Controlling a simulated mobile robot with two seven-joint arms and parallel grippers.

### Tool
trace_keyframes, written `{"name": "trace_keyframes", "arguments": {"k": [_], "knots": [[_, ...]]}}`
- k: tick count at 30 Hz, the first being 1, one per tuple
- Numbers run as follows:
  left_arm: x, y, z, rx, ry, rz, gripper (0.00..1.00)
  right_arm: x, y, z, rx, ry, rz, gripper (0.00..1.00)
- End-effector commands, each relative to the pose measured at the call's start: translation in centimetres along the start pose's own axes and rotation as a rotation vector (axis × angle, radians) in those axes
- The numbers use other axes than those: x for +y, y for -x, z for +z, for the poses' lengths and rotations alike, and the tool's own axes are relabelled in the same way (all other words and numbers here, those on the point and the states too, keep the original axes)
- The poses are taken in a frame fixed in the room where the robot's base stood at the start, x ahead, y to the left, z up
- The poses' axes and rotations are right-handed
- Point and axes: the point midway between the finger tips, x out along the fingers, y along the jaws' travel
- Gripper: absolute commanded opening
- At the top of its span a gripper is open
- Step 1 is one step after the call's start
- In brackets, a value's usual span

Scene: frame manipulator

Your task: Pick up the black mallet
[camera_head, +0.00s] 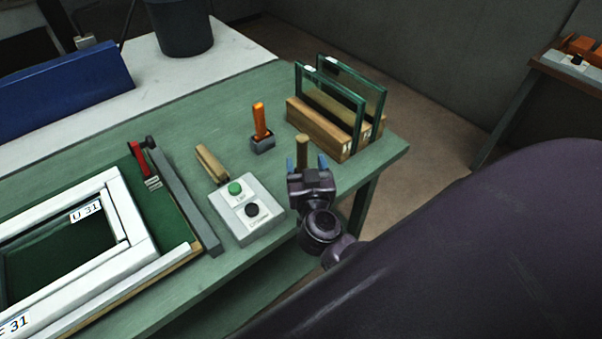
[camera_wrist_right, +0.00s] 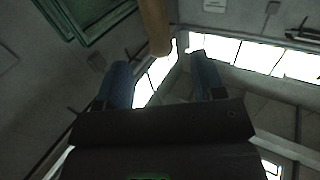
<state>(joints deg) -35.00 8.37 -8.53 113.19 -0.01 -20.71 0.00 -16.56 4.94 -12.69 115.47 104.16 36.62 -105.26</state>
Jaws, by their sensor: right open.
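A light wooden handle (camera_head: 302,146) stands upright near the table's right front edge. It appears to be the mallet's handle; a black head cannot be made out, and my right gripper hides what is below. My right gripper (camera_head: 307,164) is open, with its blue fingertips to the left and right of the handle in the head view. In the right wrist view the handle (camera_wrist_right: 154,27) comes down from the top, its rounded end near the gap between the open fingers (camera_wrist_right: 160,65). Whether it touches them I cannot tell. My left gripper is not in view.
The green table (camera_head: 225,110) holds an orange-handled tool (camera_head: 260,120) in a grey block, a wooden rack (camera_head: 330,130) with glass panes, a button box (camera_head: 247,212), another wooden handle (camera_head: 210,162) and a white frame (camera_head: 145,225). My dark arm covers the lower right.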

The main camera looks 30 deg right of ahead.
Motion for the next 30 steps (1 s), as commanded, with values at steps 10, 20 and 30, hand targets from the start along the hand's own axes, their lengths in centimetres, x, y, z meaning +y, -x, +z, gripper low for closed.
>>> {"name": "trace_keyframes", "arguments": {"k": [10, 20, 30], "knots": [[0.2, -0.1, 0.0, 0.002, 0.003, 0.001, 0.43, 0.0, -3.6, 0.0, 0.001, -0.001, -0.001, 0.62], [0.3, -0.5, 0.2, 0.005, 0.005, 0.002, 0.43, 0.1, -7.4, 0.1, 0.002, -0.002, -0.001, 0.62], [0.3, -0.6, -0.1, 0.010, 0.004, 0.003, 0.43, 0.1, -8.8, 0.0, 0.001, -0.002, -0.002, 0.62]]}}
